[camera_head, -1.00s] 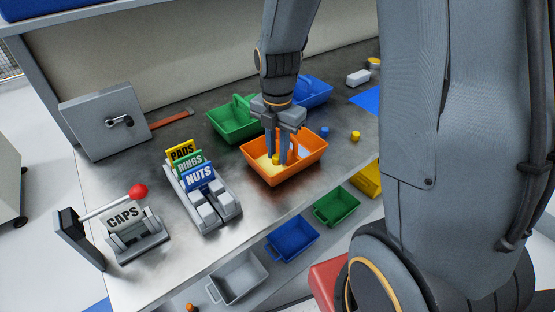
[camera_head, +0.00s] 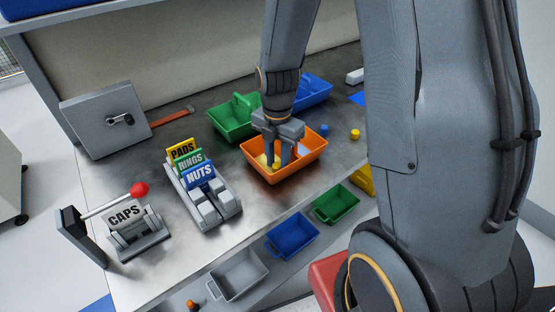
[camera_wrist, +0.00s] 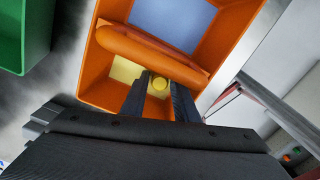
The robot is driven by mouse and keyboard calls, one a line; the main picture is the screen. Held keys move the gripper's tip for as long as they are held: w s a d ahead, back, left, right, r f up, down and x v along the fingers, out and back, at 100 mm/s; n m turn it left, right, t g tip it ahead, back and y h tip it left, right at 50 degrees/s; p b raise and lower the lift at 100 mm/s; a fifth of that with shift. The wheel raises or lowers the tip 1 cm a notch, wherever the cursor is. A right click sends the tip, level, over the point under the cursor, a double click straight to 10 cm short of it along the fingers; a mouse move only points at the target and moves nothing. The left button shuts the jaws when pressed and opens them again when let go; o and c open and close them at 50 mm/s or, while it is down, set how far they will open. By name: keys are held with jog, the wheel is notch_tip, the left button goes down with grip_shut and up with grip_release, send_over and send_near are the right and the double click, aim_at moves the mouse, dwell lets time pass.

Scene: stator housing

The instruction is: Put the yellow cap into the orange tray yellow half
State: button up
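The orange tray (camera_head: 300,172) stands on the bench. In the wrist view the tray (camera_wrist: 92,72) shows an orange divider between a yellow-floored half (camera_wrist: 124,70) and a blue-floored half. My gripper (camera_head: 277,161) reaches down into the yellow half. The small round yellow cap (camera_wrist: 159,83) sits between its fingertips, seen end-on in the wrist view. The fingers (camera_wrist: 160,92) flank the cap closely on both sides and appear shut on it. The cap is low inside the tray; whether it touches the floor cannot be told.
A green bin (camera_head: 231,119) and a blue bin (camera_head: 314,91) stand behind the tray. Another yellow piece (camera_head: 354,134) and a blue piece (camera_head: 323,130) stand to its right. The labelled rack (camera_head: 205,190) is on the left. Bench space between rack and tray is clear.

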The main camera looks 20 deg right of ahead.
aim_at(279, 166)
notch_tip(279, 166, up, 12)
jog(key=b, duration=0.2)
jog(key=s+m, duration=0.1)
jog(key=m, duration=0.3)
jog(key=s+f+m, duration=0.1)
jog(key=s+m, duration=0.1)
jog(key=m, duration=0.1)
jog(key=s+f+m, duration=0.1)
jog(key=m, duration=0.3)
jog(key=shift+s+f+m, duration=0.15)
jog(key=shift+m, duration=0.15)
jog(key=s+f+m, duration=0.1)
jog(key=m, duration=0.3)
jog(key=s+m, duration=0.2)
jog(key=m, duration=0.3)
jog(key=s+f+m+t, duration=0.1)
jog(key=s+m, duration=0.1)
jog(key=m, duration=0.2)
jog(key=shift+s+a+f+m, duration=0.1)
jog(key=shift+a+f+m, duration=0.05)
jog(key=shift+f+m, duration=0.2)
